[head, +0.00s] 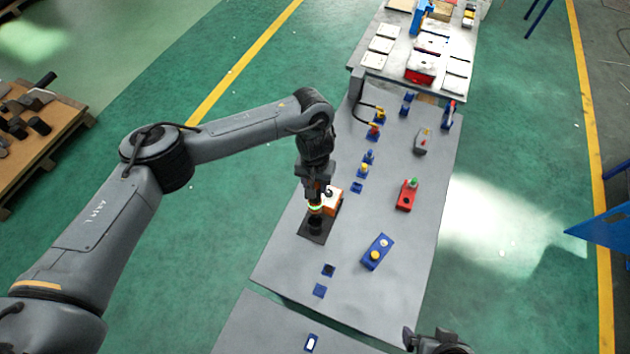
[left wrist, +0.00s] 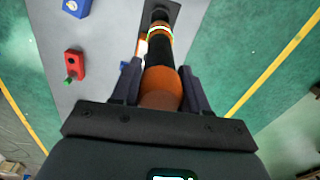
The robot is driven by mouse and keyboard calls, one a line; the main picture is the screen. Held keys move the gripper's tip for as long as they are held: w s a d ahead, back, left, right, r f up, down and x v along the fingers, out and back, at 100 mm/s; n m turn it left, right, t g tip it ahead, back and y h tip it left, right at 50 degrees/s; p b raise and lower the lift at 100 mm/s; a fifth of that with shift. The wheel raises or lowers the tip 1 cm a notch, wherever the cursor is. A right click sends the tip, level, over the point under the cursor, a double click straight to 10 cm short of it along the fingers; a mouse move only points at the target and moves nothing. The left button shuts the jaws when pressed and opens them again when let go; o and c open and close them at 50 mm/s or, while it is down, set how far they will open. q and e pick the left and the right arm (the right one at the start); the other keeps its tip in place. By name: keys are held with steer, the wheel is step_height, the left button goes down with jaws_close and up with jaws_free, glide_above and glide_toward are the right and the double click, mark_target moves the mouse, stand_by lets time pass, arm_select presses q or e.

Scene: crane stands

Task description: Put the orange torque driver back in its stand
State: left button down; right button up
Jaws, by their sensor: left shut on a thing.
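My left gripper (head: 317,194) is shut on the orange torque driver (left wrist: 160,92), pointing down over the table. In the left wrist view the fingers clasp its orange body; a black section, a bright green ring and an orange band show beyond. In the head view the driver's green ring (head: 316,208) shows just below the fingers. Under it is a black round stand (head: 316,224) on a dark plate (head: 307,236). I cannot tell whether the driver's tip is inside the stand or just above it. My right gripper (head: 424,340) is partly visible at the bottom edge; its jaws are unclear.
An orange and white box (head: 332,201) stands close beside the driver. On the grey table (head: 400,235) are a red box with a green button (head: 406,196), a blue box with a yellow button (head: 377,252) and several small blue pieces. A cluttered table (head: 455,85) adjoins behind.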

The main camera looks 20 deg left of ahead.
arm_select(q)
steer(key=shift+r, duration=0.15)
steer(key=shift+p, duration=0.45)
steer(key=shift+f+b, duration=1.15)
steer(key=shift+f, duration=1.8)
steer(key=shift+n+p, duration=0.4)
steer(key=shift+p, duration=0.1)
steer(key=shift+f, duration=0.1)
